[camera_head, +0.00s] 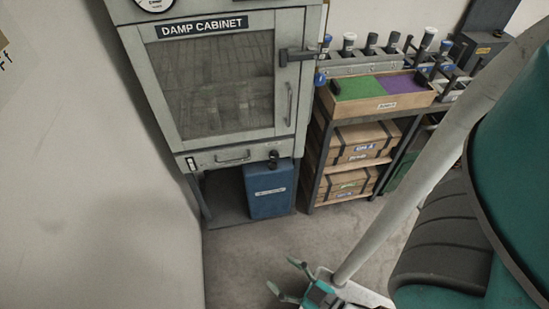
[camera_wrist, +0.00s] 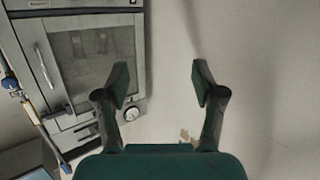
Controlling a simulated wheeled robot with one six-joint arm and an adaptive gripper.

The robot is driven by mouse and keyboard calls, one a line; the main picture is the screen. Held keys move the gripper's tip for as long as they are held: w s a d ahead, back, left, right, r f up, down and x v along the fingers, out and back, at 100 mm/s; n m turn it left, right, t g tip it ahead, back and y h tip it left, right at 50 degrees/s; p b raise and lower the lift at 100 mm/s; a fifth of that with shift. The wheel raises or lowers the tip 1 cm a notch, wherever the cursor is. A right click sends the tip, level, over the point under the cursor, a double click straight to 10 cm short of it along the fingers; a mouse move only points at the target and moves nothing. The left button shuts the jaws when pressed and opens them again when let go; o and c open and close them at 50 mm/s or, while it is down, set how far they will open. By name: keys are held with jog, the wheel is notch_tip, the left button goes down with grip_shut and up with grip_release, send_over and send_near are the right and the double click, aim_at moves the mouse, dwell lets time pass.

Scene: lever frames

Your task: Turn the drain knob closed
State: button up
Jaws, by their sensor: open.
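A pale grey damp cabinet (camera_head: 125,18) stands at the upper left, with its glass door shut. A small black knob (camera_head: 273,155) sits at the right of its lower front panel, just above a blue container; it looks like the drain knob, but its setting is too small to tell. My gripper (camera_head: 280,274) is low over the floor, in front of and well below the knob, apart from it. In the wrist view my gripper (camera_wrist: 161,80) has its two fingers spread with nothing between them. The cabinet (camera_wrist: 140,60) also shows there at the left; I cannot make out the knob.
The blue container (camera_head: 270,200) stands under the cabinet. A shelf rack (camera_head: 312,180) with wooden boxes and a tray of green and purple material stands to the right. A wall runs along the left. The grey floor (camera_head: 240,262) in front is clear.

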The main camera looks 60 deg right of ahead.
jog(key=w+d+f+m+h, duration=0.1)
jog(key=w+d+f+h, duration=0.2)
jog(key=w+d+f, duration=0.3)
jog(key=m+g+h, duration=0.4)
jog(key=h, duration=0.4)
send_near(274, 157)
jog(key=x, duration=0.9)
jog(key=shift+w+d, duration=0.15)
jog(key=shift+d, duration=0.15)
jog(key=c, duration=1.2)
jog(key=shift+o, duration=0.3)
